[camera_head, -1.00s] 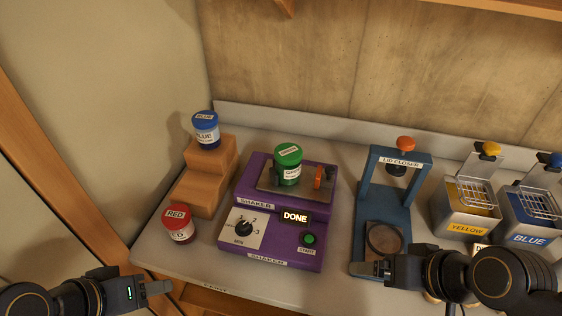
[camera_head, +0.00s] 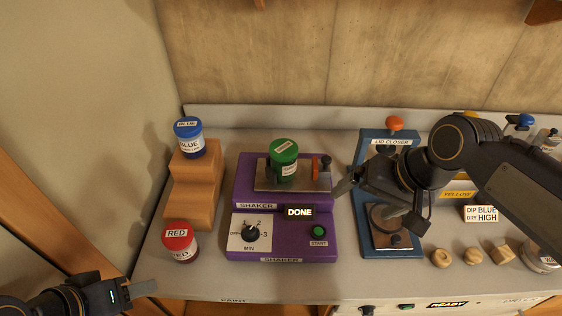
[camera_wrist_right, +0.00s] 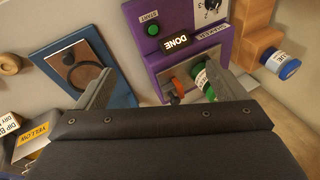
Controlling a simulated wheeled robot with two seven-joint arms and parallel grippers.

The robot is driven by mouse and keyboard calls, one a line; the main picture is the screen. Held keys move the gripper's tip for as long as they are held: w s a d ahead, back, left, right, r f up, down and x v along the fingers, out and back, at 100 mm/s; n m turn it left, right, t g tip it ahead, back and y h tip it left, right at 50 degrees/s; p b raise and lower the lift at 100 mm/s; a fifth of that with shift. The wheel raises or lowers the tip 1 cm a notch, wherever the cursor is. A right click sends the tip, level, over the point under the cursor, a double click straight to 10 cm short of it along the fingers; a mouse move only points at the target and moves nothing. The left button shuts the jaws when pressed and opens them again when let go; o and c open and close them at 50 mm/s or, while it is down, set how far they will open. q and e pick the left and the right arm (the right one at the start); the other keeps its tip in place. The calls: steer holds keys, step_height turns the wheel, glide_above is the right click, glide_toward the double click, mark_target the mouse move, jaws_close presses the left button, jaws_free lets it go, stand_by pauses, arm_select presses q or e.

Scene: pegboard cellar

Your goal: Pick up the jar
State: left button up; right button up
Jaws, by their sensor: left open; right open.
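A green jar (camera_head: 284,161) stands upright on the metal plate of the purple shaker (camera_head: 243,190), whose display reads DONE. A red jar (camera_head: 180,242) stands on the bench at the left, and a blue jar (camera_head: 189,138) stands on top of the wooden steps (camera_head: 190,195). My right gripper (camera_head: 345,187) is open and empty, just right of the shaker and apart from the green jar. In the right wrist view the green jar (camera_wrist_right: 201,78) shows partly behind a finger of the gripper (camera_wrist_right: 165,90). My left gripper (camera_head: 142,294) is open at the lower left, below the red jar.
The blue lid closer (camera_head: 370,150) stands right of the shaker, partly under my right arm. An orange clamp (camera_head: 326,165) sits beside the green jar. Yellow and blue dip containers, a sign and wooden pieces (camera_head: 472,256) are at the right. The back wall is close behind.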

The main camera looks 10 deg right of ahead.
steer(key=w+r+m+g, duration=0.1)
steer(key=w+r+m, duration=0.1)
steer(key=w, duration=0.5)
steer(key=m+g+h, duration=0.3)
steer(key=m+h, duration=0.1)
steer(key=m, duration=0.3)
glide_above(284, 147)
steer(key=f, duration=0.2)
steer(key=shift+s+d+f, duration=0.1)
steer(key=shift+d+f, duration=0.1)
steer(key=shift+f, duration=0.2)
steer(key=shift+a+f+p, duration=0.15)
steer(key=shift+f+p, duration=0.25)
steer(key=shift+f, duration=3.5)
steer(key=shift+r, duration=0.1)
steer(key=c, duration=1.4)
